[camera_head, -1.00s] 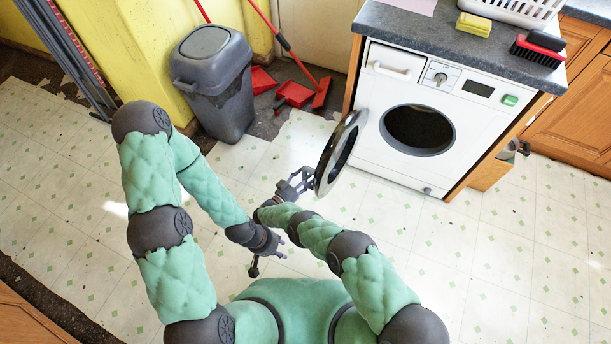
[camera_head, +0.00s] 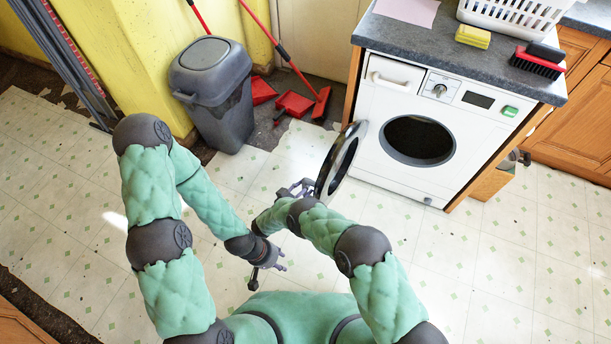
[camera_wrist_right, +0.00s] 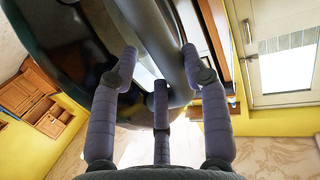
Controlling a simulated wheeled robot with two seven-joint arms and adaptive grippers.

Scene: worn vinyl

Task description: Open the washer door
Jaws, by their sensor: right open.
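The washer (camera_head: 450,110) is white and stands under the grey counter, with its dark round opening (camera_head: 417,140) uncovered. Its round door (camera_head: 341,162) is swung wide out to the left and seen nearly edge-on in the head view. My right gripper (camera_head: 300,188) is at the door's outer left side, partly hidden by my arm. In the right wrist view my right gripper (camera_wrist_right: 160,80) is open, its fingers spread close around the dark door rim (camera_wrist_right: 150,40); I cannot tell whether they touch. My left gripper (camera_head: 273,257) hangs low over the floor, apart from the door.
A grey bin (camera_head: 212,95) stands at the back left beside red dustpans and brushes (camera_head: 295,103). A white basket (camera_head: 515,15), yellow sponges (camera_head: 473,37) and a red brush (camera_head: 538,60) lie on the counter. The tiled floor (camera_head: 490,270) at right is clear.

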